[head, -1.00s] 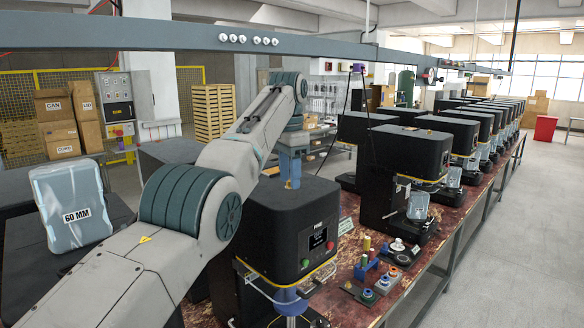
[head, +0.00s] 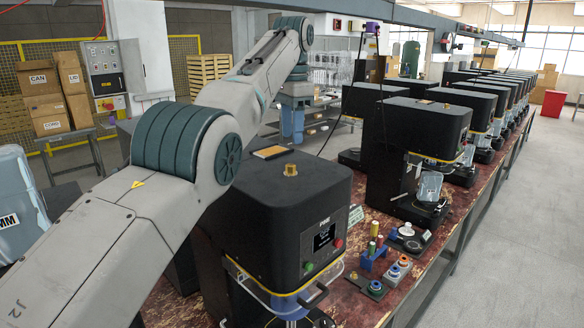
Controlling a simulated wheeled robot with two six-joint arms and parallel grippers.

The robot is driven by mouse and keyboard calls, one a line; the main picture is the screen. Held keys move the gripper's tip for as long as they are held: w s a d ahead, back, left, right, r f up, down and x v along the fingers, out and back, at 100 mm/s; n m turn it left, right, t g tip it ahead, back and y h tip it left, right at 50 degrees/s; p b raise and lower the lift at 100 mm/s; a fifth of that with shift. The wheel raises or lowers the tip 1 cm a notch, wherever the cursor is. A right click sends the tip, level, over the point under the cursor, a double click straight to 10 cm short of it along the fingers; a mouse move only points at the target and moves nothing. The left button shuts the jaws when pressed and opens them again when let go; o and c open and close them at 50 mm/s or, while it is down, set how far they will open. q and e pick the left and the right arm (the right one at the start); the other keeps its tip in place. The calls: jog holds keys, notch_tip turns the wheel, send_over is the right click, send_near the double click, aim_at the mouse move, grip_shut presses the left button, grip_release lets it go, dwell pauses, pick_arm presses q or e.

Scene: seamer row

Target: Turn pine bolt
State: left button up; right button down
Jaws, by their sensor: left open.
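My left arm comes in from the left and bends down beyond the machine. My left gripper (head: 292,138) points down with blue fingers, above or behind the bolt in the picture, apart from it. It is open, and I see nothing in it. Its exact height over the bolt is hard to tell. My right gripper is not in view.
A tan pad (head: 272,152) lies on the machine top near the bolt. A blue rack (head: 373,256) and small rings stand on the red-brown bench (head: 385,290) to the right. More black seamers recede beyond. A grey rail crosses overhead.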

aim_at(292, 165)
pick_arm(q)
jog(key=f+b, duration=0.1)
jog(key=f, duration=0.1)
jog(key=w+f+b, duration=0.1)
jog(key=shift+f, duration=0.4)
jog(key=f+b, duration=0.3)
jog(key=shift+w+f, duration=0.1)
jog(key=shift+w, duration=0.15)
jog(key=shift+s+f+b, duration=0.15)
jog(key=shift+f+b, duration=0.1)
jog(key=shift+b, duration=0.1)
jog(key=shift+s+f, duration=0.1)
jog(key=shift+s, duration=0.05)
jog(key=shift+f+b, duration=0.15)
jog(key=shift+b, duration=0.15)
jog(key=shift+f, duration=0.15)
grip_shut()
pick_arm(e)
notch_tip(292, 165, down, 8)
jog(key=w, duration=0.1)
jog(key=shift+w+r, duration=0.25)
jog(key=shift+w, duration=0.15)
